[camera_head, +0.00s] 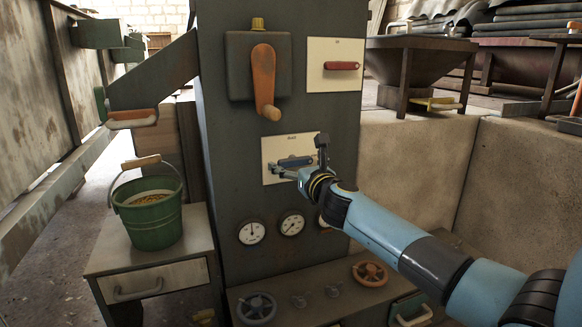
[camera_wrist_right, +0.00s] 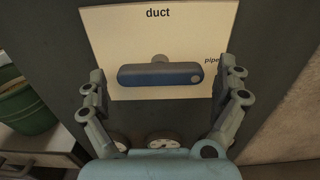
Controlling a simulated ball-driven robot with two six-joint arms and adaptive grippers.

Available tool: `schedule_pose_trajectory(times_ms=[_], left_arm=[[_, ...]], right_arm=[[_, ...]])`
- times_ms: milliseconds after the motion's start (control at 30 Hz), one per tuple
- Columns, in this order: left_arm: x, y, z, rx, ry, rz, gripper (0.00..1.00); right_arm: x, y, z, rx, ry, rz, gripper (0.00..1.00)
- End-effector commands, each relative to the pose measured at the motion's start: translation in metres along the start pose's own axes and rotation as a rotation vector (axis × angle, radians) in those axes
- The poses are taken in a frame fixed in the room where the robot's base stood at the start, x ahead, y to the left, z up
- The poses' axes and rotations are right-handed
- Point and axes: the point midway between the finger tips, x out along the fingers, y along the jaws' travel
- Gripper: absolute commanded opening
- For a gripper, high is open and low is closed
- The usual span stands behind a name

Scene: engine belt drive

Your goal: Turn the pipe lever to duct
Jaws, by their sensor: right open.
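The pipe lever (camera_head: 296,161) is a blue bar on a white plate (camera_head: 270,144) on the front of the dark cabinet. In the right wrist view the lever (camera_wrist_right: 160,75) lies level, with a small round cap at its right end. The plate (camera_wrist_right: 205,25) reads "duct" at the top and "pipe" at the right, near the capped end. My right gripper (camera_head: 284,171) is at the plate. In the wrist view its fingers (camera_wrist_right: 163,73) are spread, one beyond each end of the lever, with gaps on both sides. My left gripper is not in view.
Above are an orange crank handle (camera_head: 264,80) and a red lever (camera_head: 341,66) on another plate. Below are gauges (camera_head: 252,233) and valve wheels (camera_head: 370,273). A green bucket (camera_head: 152,222) stands on a side cabinet at the left. A concrete wall (camera_head: 410,180) stands at the right.

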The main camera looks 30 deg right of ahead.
Motion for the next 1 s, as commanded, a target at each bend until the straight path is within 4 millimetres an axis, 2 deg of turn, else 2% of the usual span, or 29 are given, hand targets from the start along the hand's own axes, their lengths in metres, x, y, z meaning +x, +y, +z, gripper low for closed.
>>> schedule_pose_trajectory(times_ms=[133,433,800,1000], left_arm=[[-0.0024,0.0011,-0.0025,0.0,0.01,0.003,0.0],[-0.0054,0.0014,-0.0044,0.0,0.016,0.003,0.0],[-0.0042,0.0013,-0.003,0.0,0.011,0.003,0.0],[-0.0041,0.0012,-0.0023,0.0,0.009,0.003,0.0]], right_arm=[[0.0131,0.0001,-0.0012,-0.001,0.001,0.0,1.0],[0.0156,0.0002,-0.0004,0.0,0.001,0.0,1.0],[0.0155,0.0001,-0.0003,-0.001,0.001,0.0,0.54],[0.0155,-0.0001,0.0002,-0.014,0.0,0.0,0.54]])
